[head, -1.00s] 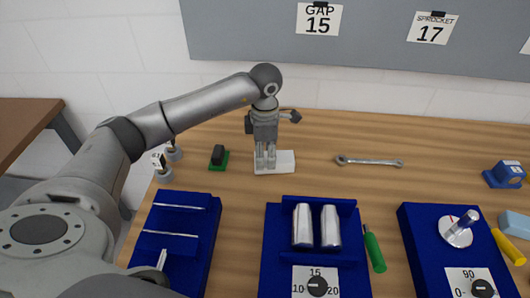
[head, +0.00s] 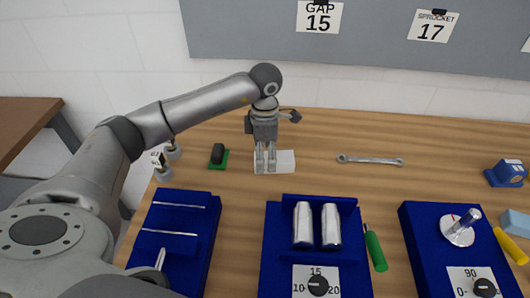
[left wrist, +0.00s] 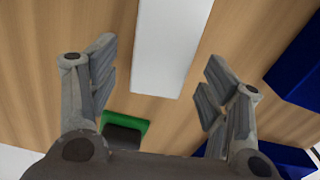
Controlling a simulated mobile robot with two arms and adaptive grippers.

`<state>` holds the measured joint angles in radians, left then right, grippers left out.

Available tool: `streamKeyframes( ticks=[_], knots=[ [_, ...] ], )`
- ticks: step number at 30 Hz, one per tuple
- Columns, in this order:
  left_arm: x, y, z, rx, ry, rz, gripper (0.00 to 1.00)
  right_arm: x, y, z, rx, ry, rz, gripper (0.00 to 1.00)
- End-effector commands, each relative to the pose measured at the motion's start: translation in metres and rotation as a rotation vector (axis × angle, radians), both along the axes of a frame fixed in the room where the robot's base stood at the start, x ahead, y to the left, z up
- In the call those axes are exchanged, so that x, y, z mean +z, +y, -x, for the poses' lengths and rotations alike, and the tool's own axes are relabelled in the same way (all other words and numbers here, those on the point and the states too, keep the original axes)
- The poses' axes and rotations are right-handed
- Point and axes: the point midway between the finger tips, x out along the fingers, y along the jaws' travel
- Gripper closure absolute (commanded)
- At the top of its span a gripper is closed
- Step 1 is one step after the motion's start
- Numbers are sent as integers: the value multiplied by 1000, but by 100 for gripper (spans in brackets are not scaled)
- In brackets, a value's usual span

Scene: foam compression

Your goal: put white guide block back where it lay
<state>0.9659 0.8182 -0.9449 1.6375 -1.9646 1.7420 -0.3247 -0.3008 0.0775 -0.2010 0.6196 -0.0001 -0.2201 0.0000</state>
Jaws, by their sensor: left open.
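The white guide block (head: 286,161) lies flat on the wooden table, behind the middle blue tray. My left gripper (head: 265,166) points down over the left part of the block, hiding some of it in the head view. In the left wrist view, my left gripper (left wrist: 160,80) is open, its fingers well apart. There the white guide block (left wrist: 168,45) shows between and beyond the fingers, with a gap on each side. I cannot tell the height of the fingertips over the table. My right gripper is not in view.
A green block with a black top (head: 218,157) sits left of the gripper. A wrench (head: 370,161) lies to the right. A blue fixture with two metal cylinders (head: 353,222) stands in front, beside a green-handled tool (head: 375,250). The table between block and wrench is clear.

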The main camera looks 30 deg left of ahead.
Motion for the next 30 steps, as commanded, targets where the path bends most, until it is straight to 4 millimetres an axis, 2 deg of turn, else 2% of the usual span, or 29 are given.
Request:
streamKeyframes(
  ticks=[5, 8, 11, 21, 25, 30],
  knots=[
    [0, 0, 0, 0, 1, 0, 29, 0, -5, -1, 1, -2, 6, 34],
    [8, 0, -1, 0, -2, 1, 29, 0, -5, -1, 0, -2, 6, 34],
    [24, 0, -1, 0, -4, 0, 29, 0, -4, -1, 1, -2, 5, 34],
    [94, 0, -1, 0, -5, 0, 29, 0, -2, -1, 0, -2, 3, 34],
    [111, 0, -1, 1, -3, 1, 29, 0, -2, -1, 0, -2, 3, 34],
    [119, 0, 0, 0, 0, 0, 29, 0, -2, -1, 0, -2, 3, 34]
  ],
)
